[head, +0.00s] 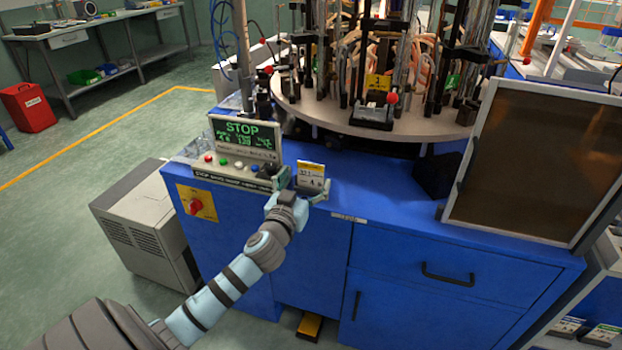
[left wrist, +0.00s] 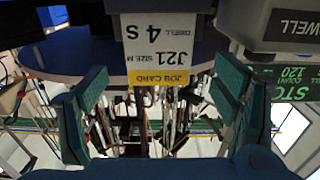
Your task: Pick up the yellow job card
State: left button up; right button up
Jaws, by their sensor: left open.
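The job card (head: 311,171) is white with a yellow band. It stands upright on the blue cabinet top, right of the control panel. In the left wrist view the card (left wrist: 158,45) appears upside down, with the yellow band lowest and the text "JOB CARD" and "J21" readable. My left gripper (head: 303,186) is at the cabinet's front edge, with one finger to each side of the card in the head view. In the left wrist view its green-padded fingers (left wrist: 163,95) are wide apart, with clear gaps to the card. My right gripper is not in view.
A control panel with a green "STOP" screen (head: 245,138) stands just left of the card. A dark framed panel (head: 545,160) stands at the right.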

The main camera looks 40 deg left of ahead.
aim_at(310, 172)
pick_arm(q)
jog(key=x, duration=0.4)
jog(key=shift+w+r, duration=0.1)
jog(key=shift+w, duration=0.2)
jog(key=shift+s, duration=0.15)
jog(key=c, duration=1)
jog(key=shift+c, duration=0.2)
